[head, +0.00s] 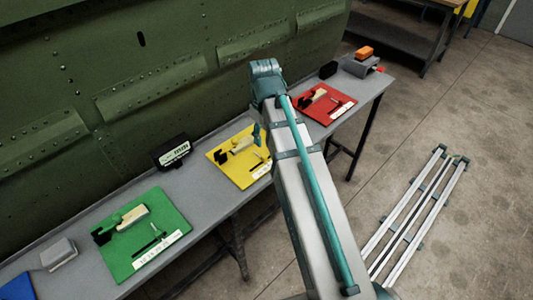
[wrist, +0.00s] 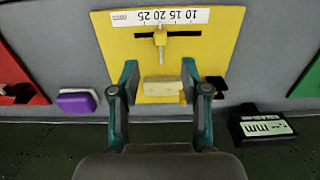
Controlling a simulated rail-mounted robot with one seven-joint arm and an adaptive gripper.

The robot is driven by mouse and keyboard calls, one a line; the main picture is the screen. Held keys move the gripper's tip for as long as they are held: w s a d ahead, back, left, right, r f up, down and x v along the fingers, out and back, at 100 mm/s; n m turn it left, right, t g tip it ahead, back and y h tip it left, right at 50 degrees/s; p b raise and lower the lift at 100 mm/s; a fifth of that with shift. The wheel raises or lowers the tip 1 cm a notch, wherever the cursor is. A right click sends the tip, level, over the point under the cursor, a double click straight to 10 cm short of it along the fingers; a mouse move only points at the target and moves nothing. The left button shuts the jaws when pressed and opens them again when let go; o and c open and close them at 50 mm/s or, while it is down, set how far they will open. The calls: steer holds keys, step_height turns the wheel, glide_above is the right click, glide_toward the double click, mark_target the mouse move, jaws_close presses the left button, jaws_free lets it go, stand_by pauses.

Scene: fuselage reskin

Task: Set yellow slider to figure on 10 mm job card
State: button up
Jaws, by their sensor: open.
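The yellow board (wrist: 112,48) lies on the bench and also shows in the head view (head: 222,158). A cream block (wrist: 162,89) lies on the board. My gripper (wrist: 160,80) is open over the board's near part, its fingers either side of the block in view; contact cannot be told. The slider is beyond the fingertips.
A black box with a white mm panel (wrist: 265,127) stands beside the board. A purple block (wrist: 76,101) is at the left. Green (head: 140,240) and red (head: 322,103) boards flank the yellow one. The green fuselage (head: 130,60) rises along the bench.

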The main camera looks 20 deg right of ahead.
mark_target(264, 156)
step_height(264, 156, down, 9)
steer(key=shift+f+p, duration=0.15)
steer(key=shift+p, duration=0.6)
steer(key=shift+c, duration=0.4)
jaws_close()
steer(key=shift+a, duration=0.1)
